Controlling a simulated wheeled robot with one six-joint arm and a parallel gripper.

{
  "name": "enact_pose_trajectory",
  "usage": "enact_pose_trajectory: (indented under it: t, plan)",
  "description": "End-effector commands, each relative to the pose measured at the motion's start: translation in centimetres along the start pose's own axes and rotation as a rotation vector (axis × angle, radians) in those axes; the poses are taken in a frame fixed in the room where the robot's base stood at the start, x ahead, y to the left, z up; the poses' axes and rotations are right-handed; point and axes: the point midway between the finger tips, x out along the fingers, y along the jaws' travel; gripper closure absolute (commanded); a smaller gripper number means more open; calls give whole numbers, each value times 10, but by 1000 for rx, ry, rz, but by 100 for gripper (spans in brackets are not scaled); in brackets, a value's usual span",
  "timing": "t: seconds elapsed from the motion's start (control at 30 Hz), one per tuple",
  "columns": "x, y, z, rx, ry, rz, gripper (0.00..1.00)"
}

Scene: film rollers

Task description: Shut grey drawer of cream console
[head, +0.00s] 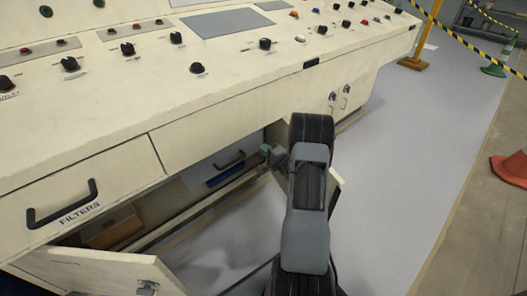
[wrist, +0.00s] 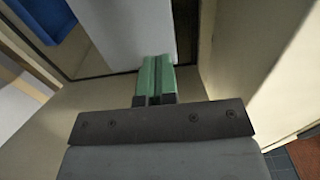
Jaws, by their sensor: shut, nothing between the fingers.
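The cream console (head: 100,120) fills the left of the head view. In its open lower bay is a grey drawer (head: 205,170) with a dark bar handle (head: 230,159). How far it stands out is hard to tell. My gripper (head: 265,150) is at the bay opening, just right of the drawer, with green fingertips close together and nothing between them. In the wrist view the shut green fingers (wrist: 155,75) overlap the lower edge of a pale grey panel (wrist: 125,30), probably the drawer. I cannot tell whether they touch it.
A blue thing (head: 224,175) sits below the drawer. Cream doors stand open at the lower left (head: 100,270) and right of my arm (head: 335,195). A FILTERS drawer (head: 62,203) is at the left. Grey floor (head: 410,170) is clear on the right; an orange cone (head: 512,168) stands beyond.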

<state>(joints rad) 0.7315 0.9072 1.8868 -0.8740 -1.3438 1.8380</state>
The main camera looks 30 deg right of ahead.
Motion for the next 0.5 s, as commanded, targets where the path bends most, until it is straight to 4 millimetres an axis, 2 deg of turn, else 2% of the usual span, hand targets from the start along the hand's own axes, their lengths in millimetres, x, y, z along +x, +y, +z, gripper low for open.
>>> enact_pose_trajectory:
  t: [0.2,0.5]
  plan:
    - [37,3,1,-4,-2,0,100]
    - [67,1,2,-3,-2,1,100]
